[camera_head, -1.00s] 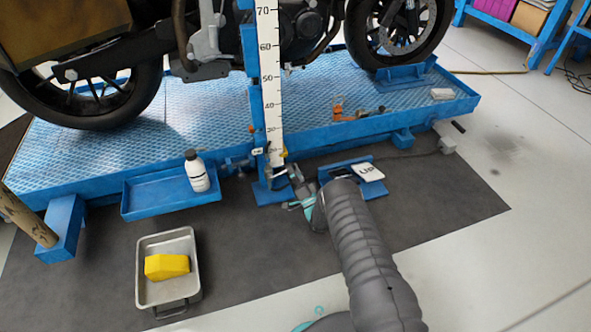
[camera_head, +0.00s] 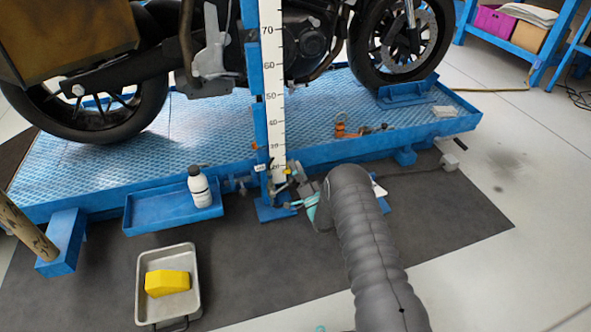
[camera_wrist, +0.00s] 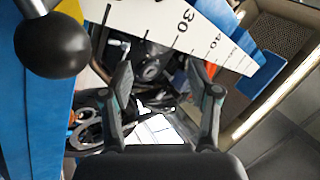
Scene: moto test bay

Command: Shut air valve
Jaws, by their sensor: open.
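My gripper (camera_wrist: 160,78) is open and empty in the wrist view, its two dark fingers spread apart. In the head view my gripper (camera_head: 294,190) is beside the foot of the blue post, partly hidden by my arm. A black ball knob on a metal lever (camera_wrist: 52,50), possibly the air valve's handle, is large at the upper left of the wrist view. It is left of the fingers and apart from them, with a yellow part beside it. In the head view, small fittings crowd the post's foot, and I cannot pick out the valve clearly.
A white scale (camera_head: 273,80) runs down the blue post (camera_head: 250,60). The blue lift platform (camera_head: 210,125) carries a motorcycle (camera_head: 160,45). A white bottle (camera_head: 199,190) stands on a blue side tray (camera_head: 145,218). A metal pan (camera_head: 147,312) holds a yellow block (camera_head: 167,283).

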